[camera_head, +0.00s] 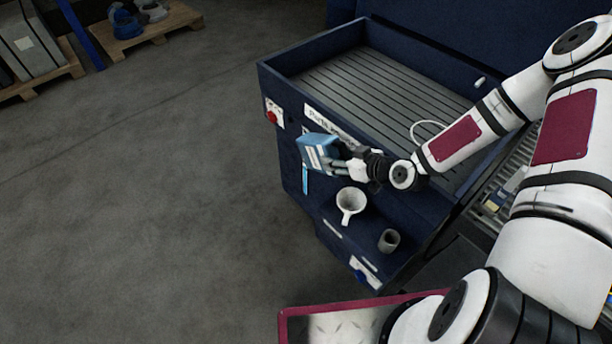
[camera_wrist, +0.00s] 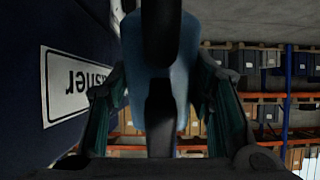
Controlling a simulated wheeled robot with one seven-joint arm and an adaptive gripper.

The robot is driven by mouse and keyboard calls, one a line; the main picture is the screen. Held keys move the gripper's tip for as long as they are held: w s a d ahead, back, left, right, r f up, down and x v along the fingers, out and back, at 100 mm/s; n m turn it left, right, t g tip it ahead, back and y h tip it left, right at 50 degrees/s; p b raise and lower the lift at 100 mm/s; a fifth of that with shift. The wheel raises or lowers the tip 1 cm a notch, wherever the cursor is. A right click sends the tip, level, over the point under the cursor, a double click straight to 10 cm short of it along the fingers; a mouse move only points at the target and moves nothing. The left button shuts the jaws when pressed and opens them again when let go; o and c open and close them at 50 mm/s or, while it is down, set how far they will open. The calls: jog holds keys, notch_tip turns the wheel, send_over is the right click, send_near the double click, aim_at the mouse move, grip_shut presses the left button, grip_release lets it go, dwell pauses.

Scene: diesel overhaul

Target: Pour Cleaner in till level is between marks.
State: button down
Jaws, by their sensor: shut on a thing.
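My gripper (camera_head: 346,167) is shut on a blue container (camera_head: 319,152) with a pale label and holds it in front of the washer's front wall, left of the white jug. In the wrist view the blue container (camera_wrist: 172,75) fills the middle between the two fingers, with a dark part in front of it. The container looks tilted; I cannot see its mouth or any liquid. A light-blue upright strip (camera_head: 305,179) shows on the washer front just below the container. I cannot make out marks or a level on it.
The dark blue parts washer (camera_head: 296,87) has a slatted basin. A white jug (camera_head: 351,201) with a handle and a grey cup (camera_head: 389,241) stand on its front ledge. A red knob (camera_head: 271,117) sits on the left corner. Open floor (camera_head: 150,210) lies to the left.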

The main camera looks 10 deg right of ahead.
jog(key=shift+w, duration=0.15)
jog(key=shift+a+f, duration=0.1)
jog(key=shift+w+a+r+p, duration=0.35)
jog(key=shift+r+p, duration=0.5)
jog(key=shift+r, duration=1.5)
jog(key=shift+w+a+r+p, duration=0.25)
jog(key=shift+w+r+p, duration=0.4)
jog(key=shift+r, duration=1.75)
jog(key=shift+w+a+r+p, duration=0.25)
jog(key=shift+r+p, duration=0.75)
jog(key=shift+r, duration=1.35)
